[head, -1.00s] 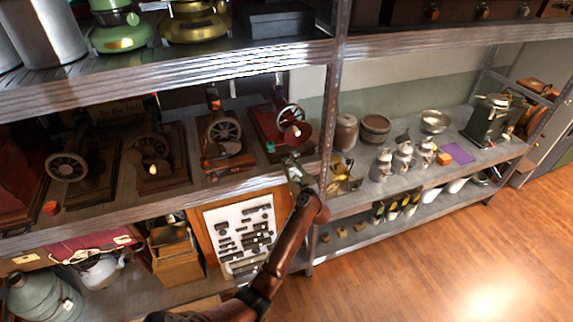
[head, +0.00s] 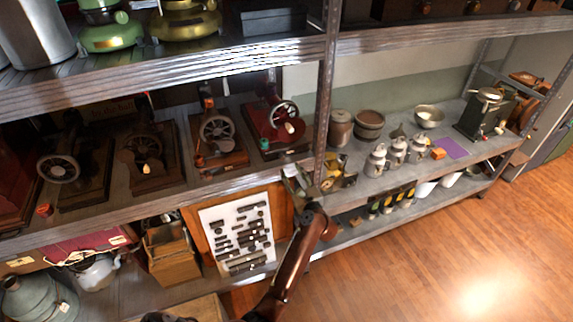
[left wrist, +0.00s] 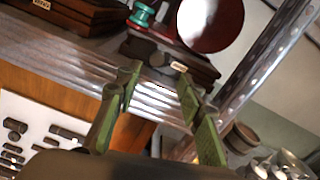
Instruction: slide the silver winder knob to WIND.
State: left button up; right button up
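A red hand-crank sewing machine (head: 262,120) on a dark wooden base stands at the right end of the middle shelf, with a spoked silver handwheel (head: 284,113) and a pale crank handle. I cannot make out the silver winder knob or any WIND marking. My left gripper (head: 298,188) is low in front of the shelf's front edge, apart from the machine. In the left wrist view its two green-padded fingers (left wrist: 158,76) are spread with nothing between them. Beyond them are the shelf edge, a teal spool (left wrist: 143,14) and a dark red disc (left wrist: 209,22). My right gripper is not in view.
A metal upright (head: 324,110) stands just right of the red machine. Other sewing machines (head: 215,130) stand to its left. A white tool board (head: 238,234) is below. Oil cans (head: 377,160) and a brass device (head: 335,175) are right of the upright. The wooden floor is clear.

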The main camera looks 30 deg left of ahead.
pick_arm(q)
jog(key=shift+v, duration=2)
jog(key=shift+d, duration=0.1)
